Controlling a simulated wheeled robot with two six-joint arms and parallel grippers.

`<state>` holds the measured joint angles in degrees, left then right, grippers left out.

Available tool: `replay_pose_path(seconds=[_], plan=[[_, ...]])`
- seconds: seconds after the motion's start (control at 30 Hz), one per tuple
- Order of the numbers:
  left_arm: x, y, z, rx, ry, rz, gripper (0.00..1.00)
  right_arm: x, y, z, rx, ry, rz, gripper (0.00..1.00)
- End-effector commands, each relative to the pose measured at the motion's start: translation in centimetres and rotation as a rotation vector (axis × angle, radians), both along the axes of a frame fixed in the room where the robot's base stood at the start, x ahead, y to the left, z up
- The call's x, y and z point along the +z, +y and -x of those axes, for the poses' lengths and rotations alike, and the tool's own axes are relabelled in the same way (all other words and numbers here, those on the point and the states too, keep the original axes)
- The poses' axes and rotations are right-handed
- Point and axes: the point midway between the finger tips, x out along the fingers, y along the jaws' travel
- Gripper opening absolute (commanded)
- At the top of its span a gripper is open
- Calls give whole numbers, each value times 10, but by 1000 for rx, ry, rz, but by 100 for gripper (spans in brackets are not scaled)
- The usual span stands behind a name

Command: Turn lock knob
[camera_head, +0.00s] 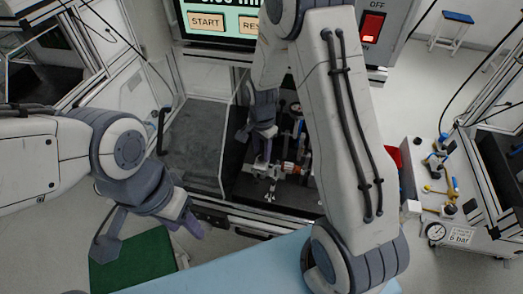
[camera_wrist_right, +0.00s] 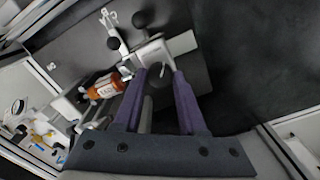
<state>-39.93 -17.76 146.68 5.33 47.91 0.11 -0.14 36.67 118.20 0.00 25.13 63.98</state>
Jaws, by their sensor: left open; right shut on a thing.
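A black round knob (camera_wrist_right: 160,74) shows in the right wrist view, between the purple fingertips of my right gripper (camera_wrist_right: 161,72). The gripper is shut on it. In the head view my right gripper (camera_head: 262,158) reaches down into the machine's work bay, and the knob is hidden there. A metal fixture (camera_wrist_right: 150,52) sits right beyond the knob. My left gripper (camera_head: 188,225) is open and empty, outside the bay, over the floor near a green mat.
An orange labelled part (camera_wrist_right: 103,88) lies beside the fixture; it also shows in the head view (camera_head: 291,168). Two black knobs on a white clamp are near it. A screen with a START button (camera_head: 207,22) and a red switch (camera_head: 372,27) are above. A gauge cart (camera_head: 450,205) stands at right.

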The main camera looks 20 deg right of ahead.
Motion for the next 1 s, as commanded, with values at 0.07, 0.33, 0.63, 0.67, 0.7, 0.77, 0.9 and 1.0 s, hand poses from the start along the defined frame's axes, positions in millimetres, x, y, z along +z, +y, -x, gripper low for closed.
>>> replay_pose_path(seconds=[0.07, 0.33, 0.63, 0.67, 0.7, 0.77, 0.9, 1.0], plan=[[0, 0, 0, 0, 0, 0, 50, 0, 0, 0, 30, 0, 0, 0], [-1, 0, 0, 0, 0, 0, 50, 0, 0, 0, 218, 0, 0, 0], [-2, 0, 0, 0, 0, 0, 50, 1, 0, 0, 502, 0, 0, 0], [-2, 0, 0, 0, 0, 0, 50, 1, 0, -1, 531, -1, 0, 0], [-2, 0, 0, 0, 0, 0, 50, 1, 0, -1, 569, -1, 0, 0], [-2, 0, 0, 0, 0, 0, 50, 1, 0, -1, 626, -1, 0, 0], [-2, 0, 0, 0, 0, 0, 50, 1, 0, -1, 759, -1, 0, 0], [-2, 0, 0, 0, 0, 0, 50, 1, 0, -1, 854, -1, 0, 0]])
